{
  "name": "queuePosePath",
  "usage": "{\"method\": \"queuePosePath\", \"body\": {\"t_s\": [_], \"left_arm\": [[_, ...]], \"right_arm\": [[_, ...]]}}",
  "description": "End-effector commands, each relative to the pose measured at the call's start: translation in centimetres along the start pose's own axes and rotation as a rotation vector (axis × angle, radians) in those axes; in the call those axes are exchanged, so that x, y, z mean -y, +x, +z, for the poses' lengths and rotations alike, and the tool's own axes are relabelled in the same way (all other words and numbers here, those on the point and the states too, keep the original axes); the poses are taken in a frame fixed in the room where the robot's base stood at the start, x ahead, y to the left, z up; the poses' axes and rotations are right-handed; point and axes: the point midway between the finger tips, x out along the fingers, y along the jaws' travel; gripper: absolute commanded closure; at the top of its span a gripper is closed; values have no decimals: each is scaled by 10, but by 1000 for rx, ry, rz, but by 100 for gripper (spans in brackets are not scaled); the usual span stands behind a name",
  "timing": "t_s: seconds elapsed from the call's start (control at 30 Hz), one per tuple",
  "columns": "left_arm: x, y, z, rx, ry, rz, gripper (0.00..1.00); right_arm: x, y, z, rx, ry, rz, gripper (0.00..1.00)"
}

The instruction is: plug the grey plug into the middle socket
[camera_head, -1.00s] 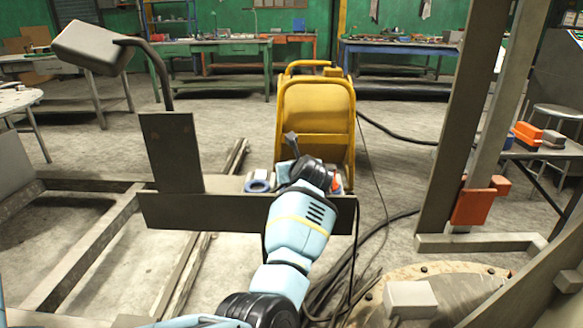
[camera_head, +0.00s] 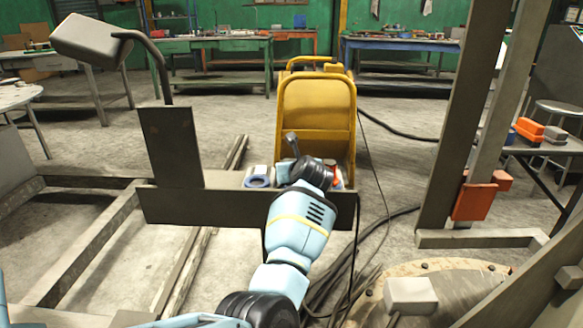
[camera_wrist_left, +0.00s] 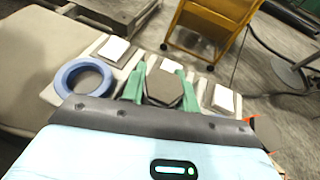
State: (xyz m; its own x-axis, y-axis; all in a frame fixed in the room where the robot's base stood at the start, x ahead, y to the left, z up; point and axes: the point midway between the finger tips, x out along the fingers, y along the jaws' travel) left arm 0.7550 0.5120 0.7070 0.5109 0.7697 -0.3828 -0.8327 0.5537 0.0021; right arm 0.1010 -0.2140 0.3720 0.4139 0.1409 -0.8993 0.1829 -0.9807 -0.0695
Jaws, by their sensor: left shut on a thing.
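My left gripper (camera_wrist_left: 162,88) has green fingers and is shut on the grey plug (camera_wrist_left: 163,86), a dark hexagonal block in the left wrist view. The plug is in front of the middle one of three pale blocks with white faces, the middle socket (camera_wrist_left: 171,66), and covers most of it. I cannot tell whether plug and socket touch. The left socket (camera_wrist_left: 113,49) and right socket (camera_wrist_left: 223,98) show on either side. In the head view my left arm's wrist hides the fingers, the plug and the middle socket. My right gripper is not in view.
A blue ring (camera_wrist_left: 84,87) lies by the left socket; it also shows in the head view (camera_head: 257,182). A red thing (camera_head: 337,182) is right of my wrist. A yellow wheeled frame (camera_head: 316,112) stands behind. A steel column (camera_head: 455,120) rises at right.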

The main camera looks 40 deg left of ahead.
Motion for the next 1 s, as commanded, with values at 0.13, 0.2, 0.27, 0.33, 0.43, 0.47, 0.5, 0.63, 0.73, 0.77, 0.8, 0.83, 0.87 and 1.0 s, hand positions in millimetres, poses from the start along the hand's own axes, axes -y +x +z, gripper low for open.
{"method": "queuePosePath", "body": {"t_s": [0.13,0.2,0.27,0.33,0.43,0.47,0.5,0.63,0.73,0.77,0.8,0.83,0.87,1.0], "left_arm": [[0,0,1,1,0,0,96],[0,0,1,1,0,0,96],[0,0,1,1,0,0,66],[0,0,1,1,0,0,56],[0,0,1,1,0,0,44],[0,0,1,1,0,0,44],[0,0,0,1,0,0,44],[0,0,0,-1,0,0,44],[0,0,1,-1,0,0,44],[0,-1,2,0,0,0,44],[0,-2,5,0,-1,0,44],[0,-3,7,0,-1,0,44],[0,-4,10,1,-1,0,44],[0,-12,30,3,-2,-1,44]], "right_arm": [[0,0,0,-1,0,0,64],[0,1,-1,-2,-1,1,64],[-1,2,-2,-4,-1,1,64],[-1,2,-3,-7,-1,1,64],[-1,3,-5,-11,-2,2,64],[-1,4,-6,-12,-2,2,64],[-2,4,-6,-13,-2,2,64],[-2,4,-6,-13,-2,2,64],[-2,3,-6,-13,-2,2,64],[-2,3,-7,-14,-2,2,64],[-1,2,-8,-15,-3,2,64],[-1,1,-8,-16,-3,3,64],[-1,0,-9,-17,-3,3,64],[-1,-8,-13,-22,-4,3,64]]}}
